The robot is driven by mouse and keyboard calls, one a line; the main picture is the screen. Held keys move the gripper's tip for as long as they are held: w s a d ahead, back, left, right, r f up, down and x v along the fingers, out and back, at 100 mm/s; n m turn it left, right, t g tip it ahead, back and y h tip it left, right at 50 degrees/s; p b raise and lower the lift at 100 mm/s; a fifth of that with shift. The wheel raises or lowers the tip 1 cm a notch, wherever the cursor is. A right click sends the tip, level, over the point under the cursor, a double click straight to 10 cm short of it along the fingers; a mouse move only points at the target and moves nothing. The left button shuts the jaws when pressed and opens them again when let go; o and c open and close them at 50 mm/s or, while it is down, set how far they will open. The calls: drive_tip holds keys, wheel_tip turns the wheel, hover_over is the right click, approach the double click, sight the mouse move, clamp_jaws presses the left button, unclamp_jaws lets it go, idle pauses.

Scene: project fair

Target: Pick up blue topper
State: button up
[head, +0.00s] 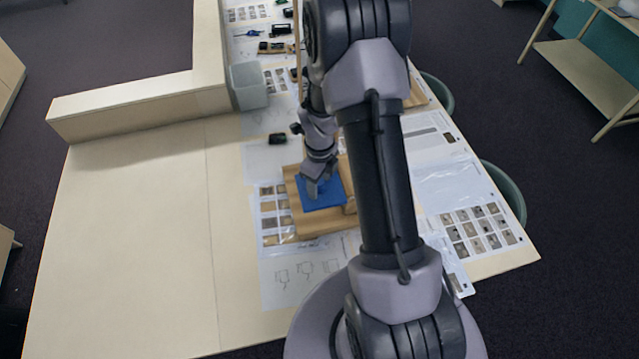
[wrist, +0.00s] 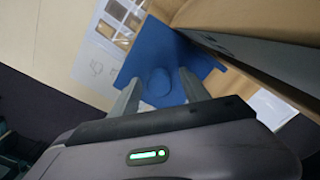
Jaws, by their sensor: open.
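The blue topper (head: 336,190) is a flat blue piece on a wooden board (head: 328,222) on the table. It also shows in the wrist view as a blue sheet (wrist: 157,48) with a round raised knob (wrist: 159,82) on it. My gripper (head: 319,190) is over the topper in the head view. In the wrist view my gripper (wrist: 159,88) is open, with one finger on each side of the knob. I cannot tell whether the fingers touch it. My own arm hides part of the board and table in the head view.
A grey bin (head: 248,86) stands behind, beside a raised wooden ledge (head: 140,108). A small black object (head: 277,139) lies behind the board. Printed sheets (head: 480,230) cover the table's right side. The left part of the table (head: 140,220) is clear.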

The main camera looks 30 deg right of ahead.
drive_tip(key=shift+s, duration=0.15)
drive_tip(key=c, duration=1.2)
clamp_jaws()
drive_tip(key=shift+r, duration=0.15)
